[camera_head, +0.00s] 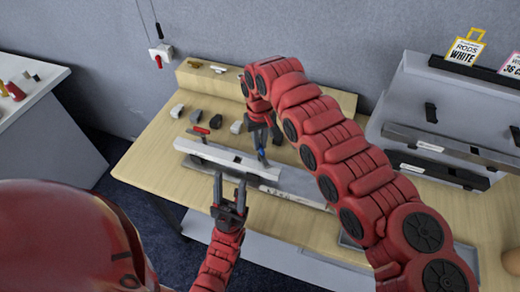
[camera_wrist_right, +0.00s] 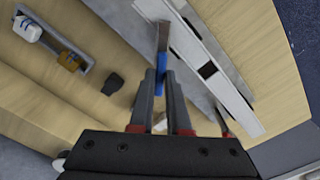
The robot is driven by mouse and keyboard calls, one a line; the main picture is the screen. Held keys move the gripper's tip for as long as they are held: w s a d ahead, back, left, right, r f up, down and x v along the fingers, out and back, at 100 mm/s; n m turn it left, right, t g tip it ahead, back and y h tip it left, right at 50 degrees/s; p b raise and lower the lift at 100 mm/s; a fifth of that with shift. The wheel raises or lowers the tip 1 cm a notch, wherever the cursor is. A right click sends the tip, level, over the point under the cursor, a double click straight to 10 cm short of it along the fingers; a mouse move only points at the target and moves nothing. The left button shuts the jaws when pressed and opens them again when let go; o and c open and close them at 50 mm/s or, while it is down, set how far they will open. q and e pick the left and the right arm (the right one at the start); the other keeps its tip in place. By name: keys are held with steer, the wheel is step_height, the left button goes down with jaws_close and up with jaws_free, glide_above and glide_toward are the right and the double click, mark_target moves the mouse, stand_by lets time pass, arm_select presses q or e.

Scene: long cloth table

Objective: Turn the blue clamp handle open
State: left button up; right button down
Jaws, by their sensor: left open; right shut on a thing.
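The blue clamp handle (camera_head: 262,156) is small and partly hidden by my right gripper in the head view. In the right wrist view the blue handle (camera_wrist_right: 161,80) lies between the two fingertips, with a metal-grey part extending beyond it. My right gripper (camera_head: 260,146) reaches down from above and is shut on the handle; its fingers also show in the right wrist view (camera_wrist_right: 160,88). The handle sits at the long grey metal fixture (camera_head: 290,181) on the table. My left gripper (camera_head: 230,192) is open and empty, in front of the fixture's near side.
A red-handled part (camera_head: 197,131) lies behind the fixture's left end. Several small grey and black blocks (camera_head: 196,115) stand behind it. A wooden ledge (camera_head: 222,82) runs along the back. A grey rack with dark bars (camera_head: 437,170) stands at the right.

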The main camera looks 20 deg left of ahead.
steer(key=n+b, duration=0.4)
steer(key=b, duration=0.1)
steer(key=shift+f+n, duration=0.25)
steer(key=shift+n, duration=0.05)
steer(key=n+b, duration=0.2)
steer(key=shift+r+n, duration=0.15)
steer(key=shift+n, duration=0.15)
steer(key=shift+r+n+b, duration=0.1)
steer(key=shift+n+b, duration=0.5)
steer(key=shift+n, duration=0.8)
steer(key=c, duration=0.9)
jaws_free()
